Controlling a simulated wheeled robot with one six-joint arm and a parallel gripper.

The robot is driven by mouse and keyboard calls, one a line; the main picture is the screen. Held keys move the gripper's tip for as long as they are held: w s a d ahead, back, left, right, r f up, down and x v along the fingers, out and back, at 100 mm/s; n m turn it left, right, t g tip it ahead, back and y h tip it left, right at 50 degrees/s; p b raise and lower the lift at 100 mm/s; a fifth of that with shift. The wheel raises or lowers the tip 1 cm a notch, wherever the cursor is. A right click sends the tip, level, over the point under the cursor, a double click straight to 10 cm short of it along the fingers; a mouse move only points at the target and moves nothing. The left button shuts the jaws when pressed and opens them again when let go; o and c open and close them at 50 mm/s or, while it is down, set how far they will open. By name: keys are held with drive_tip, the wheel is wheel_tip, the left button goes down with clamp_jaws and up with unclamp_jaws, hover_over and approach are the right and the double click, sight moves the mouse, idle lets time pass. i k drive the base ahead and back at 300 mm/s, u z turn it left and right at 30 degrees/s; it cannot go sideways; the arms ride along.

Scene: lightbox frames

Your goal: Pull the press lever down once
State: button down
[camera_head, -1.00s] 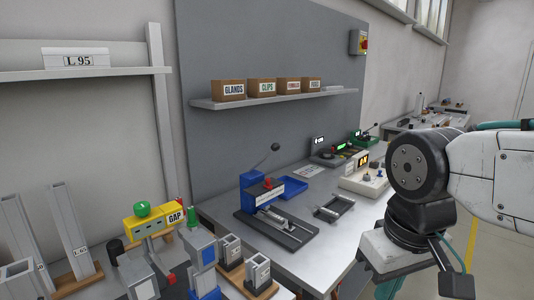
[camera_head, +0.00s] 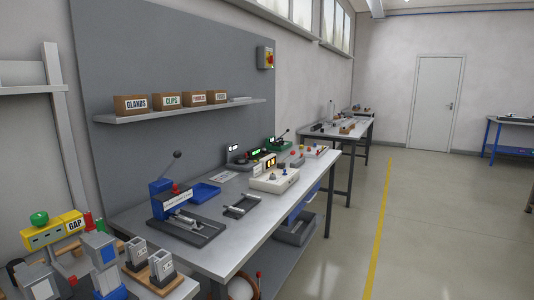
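The blue press (camera_head: 166,200) stands on a dark base plate near the front left of the grey workbench (camera_head: 222,252). Its lever (camera_head: 171,166) rises from the top of the press and leans up to the right, ending in a dark round knob. A small red part sits on top of the press body. My gripper is not in view, and no part of my arm shows near the press.
A blue tray (camera_head: 203,192) and a metal frame (camera_head: 241,206) lie right of the press. A white control box (camera_head: 274,179) stands further along. A shelf with several labelled boxes (camera_head: 131,104) hangs above. Open floor (camera_head: 340,250) lies to the right, with a yellow line.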

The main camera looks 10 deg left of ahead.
sight(178, 155)
drive_tip(key=z, duration=0.3)
drive_tip(key=k, duration=0.4)
drive_tip(key=z, duration=0.1)
drive_tip(key=i, duration=1.2)
drive_tip(key=u, duration=0.65)
drive_tip(key=i, duration=0.95)
drive_tip(key=u, duration=1.45)
drive_tip(key=i, duration=0.7)
drive_tip(key=u, duration=0.8)
